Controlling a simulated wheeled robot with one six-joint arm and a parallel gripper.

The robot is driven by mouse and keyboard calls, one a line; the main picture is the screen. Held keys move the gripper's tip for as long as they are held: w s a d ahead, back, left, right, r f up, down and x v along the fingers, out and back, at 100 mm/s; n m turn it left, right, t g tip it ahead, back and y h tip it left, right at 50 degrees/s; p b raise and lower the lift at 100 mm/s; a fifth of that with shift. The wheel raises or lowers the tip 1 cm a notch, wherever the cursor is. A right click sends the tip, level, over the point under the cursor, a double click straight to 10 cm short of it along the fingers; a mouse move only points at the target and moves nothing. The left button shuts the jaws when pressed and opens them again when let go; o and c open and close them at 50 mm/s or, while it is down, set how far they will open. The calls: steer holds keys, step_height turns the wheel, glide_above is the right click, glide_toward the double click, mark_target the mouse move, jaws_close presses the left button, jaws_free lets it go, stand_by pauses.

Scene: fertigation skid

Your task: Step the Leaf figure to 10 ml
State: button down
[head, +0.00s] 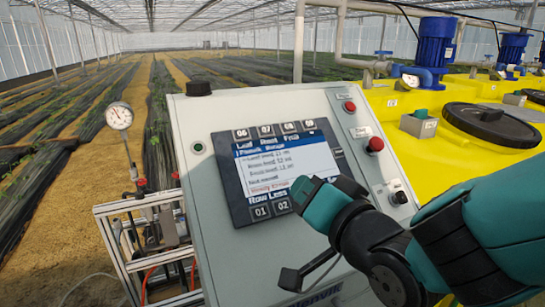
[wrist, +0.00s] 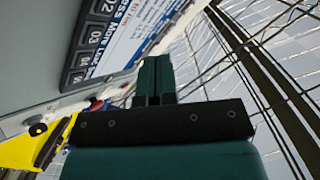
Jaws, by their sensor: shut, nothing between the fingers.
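The control screen (head: 290,165) sits in a dark frame on the sloped pale panel. It shows a blue header and several text lines, one seeming to start with "Leaf"; the figures are too blurred to read surely. Keys 06 (head: 241,133) to 09 (head: 308,125) run above it. Below are key 01 (head: 261,211) and key 02 (head: 283,206), under a label "Row Less"; keys to their right are hidden by my gripper (head: 299,190). In the wrist view my gripper (wrist: 153,65) is shut and empty, with key 03 (wrist: 95,37) at upper left; contact cannot be told.
A red button (head: 375,144), another red one (head: 349,106) and a black knob (head: 399,197) are right of the screen. A black handle (head: 291,278) juts out below. A yellow tank (head: 390,105) with blue pumps stands behind; a gauge (head: 119,116) is at left.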

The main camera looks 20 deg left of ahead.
mark_target(283, 205)
stand_by(0.7)
steer(key=s+d+r+p, duration=0.1)
steer(key=p, duration=0.1)
steer(key=d+r+p, duration=0.1)
steer(key=p, duration=0.2)
steer(key=shift+s+r, duration=0.35)
steer(key=shift+r, duration=0.05)
steer(key=shift+f, duration=0.1)
steer(key=w+a+f+b, duration=0.2)
steer(key=f, duration=0.1)
steer(key=w+a+f+b, duration=0.1)
steer(key=f, duration=0.1)
steer(key=shift+w+a+f, duration=0.1)
steer(key=shift+a+f, duration=0.15)
steer(key=shift+a, duration=0.1)
steer(key=shift+w+a+f+b, duration=0.35)
steer(key=shift+a+f+b, duration=0.1)
steer(key=shift+b, duration=0.1)
stand_by(1.3)
